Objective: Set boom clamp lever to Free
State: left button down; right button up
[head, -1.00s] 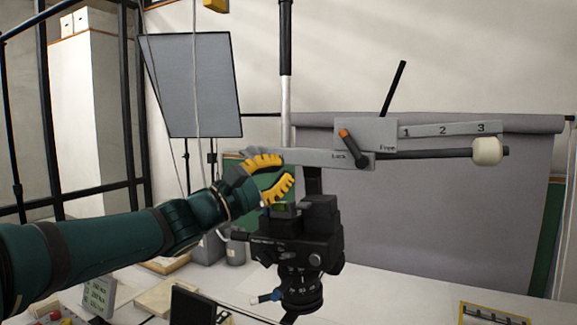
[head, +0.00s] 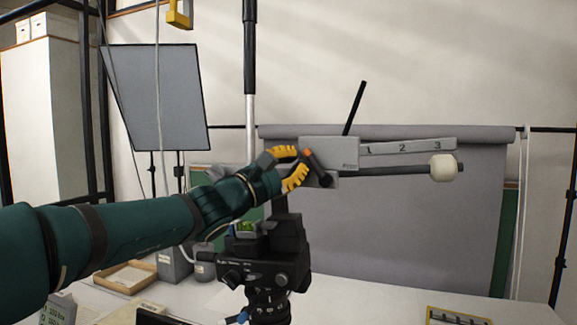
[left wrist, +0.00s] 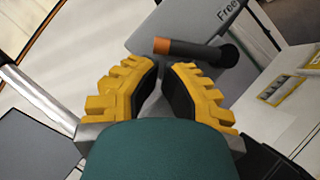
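The boom clamp is a grey block (head: 337,150) in the head view, with "Free" printed at its lower right. Its dark lever (head: 319,170) leans up and left from its pivot to an orange tip (head: 307,153). In the left wrist view the orange tip (left wrist: 162,46) lies just beyond the fingertips, apart from them as far as I can tell, with "Free" to its upper right. My left gripper (head: 299,167) has its yellow fingers apart and empty beside the lever's tip. It also shows in the left wrist view (left wrist: 166,68). The "Lock" label is hidden. My right gripper is not in view.
A numbered grey arm (head: 410,147) and a dark rod with a cream ball (head: 443,168) extend right. A black camera head (head: 265,265) stands below my gripper. A grey panel (head: 155,97) stands at left. A wooden tray (head: 126,277) lies on the white table.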

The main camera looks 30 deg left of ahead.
aim_at(342, 145)
pick_arm(q)
jog(key=shift+d+r+m+g+h+p, duration=0.25)
jog(key=shift+r+m+g+p, duration=0.2)
jog(key=shift+m, duration=0.35)
jog(key=shift+d+r+m+g+h+p, duration=0.2)
jog(key=shift+r+m+g+p, duration=0.2)
jog(key=shift+m, duration=0.4)
jog(key=shift+w+d, duration=0.1)
jog(key=shift+w+d+r+m+g+p, duration=0.1)
jog(key=shift+d+r+m+g+p, duration=0.35)
jog(key=shift+m+g+p, duration=0.5)
jog(key=shift+w+d+r+m+g+y+p, duration=0.1)
jog(key=shift+d+r+m+g+y+p, duration=0.3)
jog(key=shift+m+p, duration=0.55)
jog(key=shift+w+d+r+m+g+h+p, duration=0.1)
jog(key=shift+d+m+g+p, duration=0.2)
jog(key=shift+d+m+p, duration=0.55)
jog(key=shift+w+d+m+g+y+p, duration=0.15)
jog(key=shift+m+g+y+p, duration=0.25)
jog(key=shift+p, duration=0.25)
jog(key=shift+w+d, duration=0.1)
jog(key=shift+d, duration=0.4)
jog(key=shift+w+d, duration=0.15)
jog(key=shift+d, duration=0.5)
jog(key=shift+r, duration=0.15)
